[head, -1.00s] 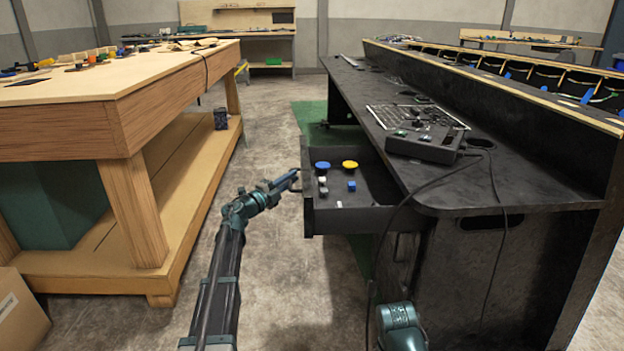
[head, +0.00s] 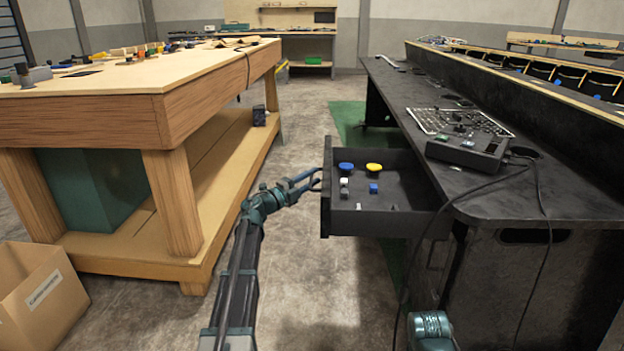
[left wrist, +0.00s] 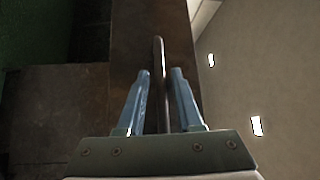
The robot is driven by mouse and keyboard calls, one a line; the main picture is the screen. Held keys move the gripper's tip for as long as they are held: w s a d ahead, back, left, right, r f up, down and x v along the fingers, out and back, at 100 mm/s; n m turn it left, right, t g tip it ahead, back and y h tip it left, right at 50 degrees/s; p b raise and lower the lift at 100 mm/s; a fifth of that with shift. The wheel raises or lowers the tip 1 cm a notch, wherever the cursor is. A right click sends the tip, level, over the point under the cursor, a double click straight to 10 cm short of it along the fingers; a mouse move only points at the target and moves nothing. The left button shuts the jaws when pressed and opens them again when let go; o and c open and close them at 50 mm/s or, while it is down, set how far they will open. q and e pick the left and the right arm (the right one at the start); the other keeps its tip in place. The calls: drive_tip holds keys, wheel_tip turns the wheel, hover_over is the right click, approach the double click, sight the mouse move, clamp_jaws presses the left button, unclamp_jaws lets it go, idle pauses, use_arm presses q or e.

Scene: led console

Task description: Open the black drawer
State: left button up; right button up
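The black drawer (head: 375,222) is pulled out to the left from under the black console desk (head: 500,207). Inside lie a blue round button (head: 346,167), a yellow round button (head: 374,168) and small blue and white blocks. My left gripper (head: 316,178) is at the outer face of the drawer front. In the left wrist view its two blue fingers (left wrist: 161,72) stand on either side of the thin handle bar (left wrist: 159,55), with a narrow gap showing, so they look open around it. My right gripper is out of view; only part of that arm shows at the bottom.
A wooden workbench (head: 80,122) stands on the left, with an open cardboard box (head: 40,305) by it. A control box (head: 468,152) with cables sits on the desk; a cable hangs near the drawer. Bare floor lies between bench and drawer.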

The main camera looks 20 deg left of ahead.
use_arm(q)
drive_tip(key=shift+o, duration=0.4)
drive_tip(key=b+v, duration=0.2)
drive_tip(key=v, duration=1.1)
drive_tip(key=shift+s, duration=0.4)
drive_tip(key=shift+a, duration=0.15)
